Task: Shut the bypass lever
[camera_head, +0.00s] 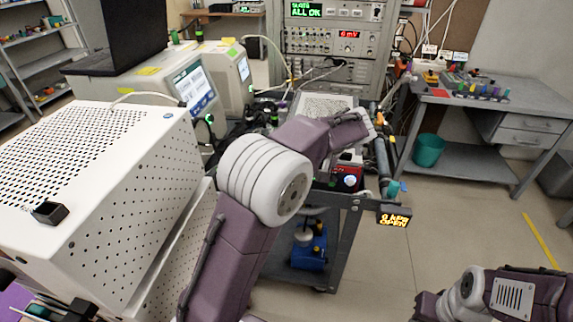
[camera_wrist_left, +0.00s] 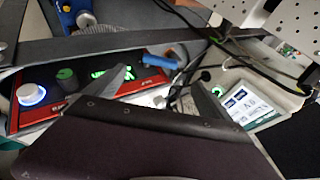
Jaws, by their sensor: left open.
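My left arm reaches up over the cart. My left gripper (camera_wrist_left: 163,88) is open and empty in the left wrist view, its dark fingers spread above a red-framed panel (camera_wrist_left: 28,118) with a lit white knob (camera_wrist_left: 31,94). A blue cylindrical piece (camera_wrist_left: 164,60) lies beyond the fingers. The fingertips are hard to see in the head view.
A large white perforated box (camera_head: 100,170) fills the left. An instrument rack (camera_head: 335,60) stands behind the cart. A blue device (camera_head: 309,250) sits on the lower shelf. Cables (camera_wrist_left: 250,60) run beside the panel.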

